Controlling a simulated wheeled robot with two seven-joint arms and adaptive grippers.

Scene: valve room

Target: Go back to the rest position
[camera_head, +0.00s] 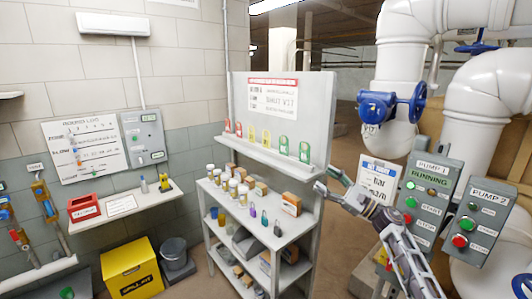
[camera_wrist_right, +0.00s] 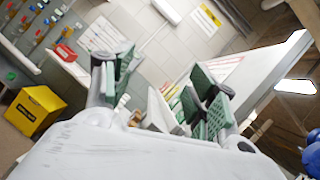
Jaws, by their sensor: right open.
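My right gripper (camera_head: 328,181) is in the head view, right of the shelf unit (camera_head: 313,222), with its arm coming up from the lower right. It holds nothing that I can see. In the right wrist view its two green-padded fingers (camera_wrist_right: 160,88) stand wide apart with an empty gap, and the tilted room shows behind them. My left gripper is in neither view.
The pump 1 panel (camera_head: 425,202), pump 2 panel (camera_head: 481,221) and blue valve (camera_head: 391,106) are at right. A yellow box (camera_head: 131,270) and grey bucket (camera_head: 178,262) stand on the floor at left.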

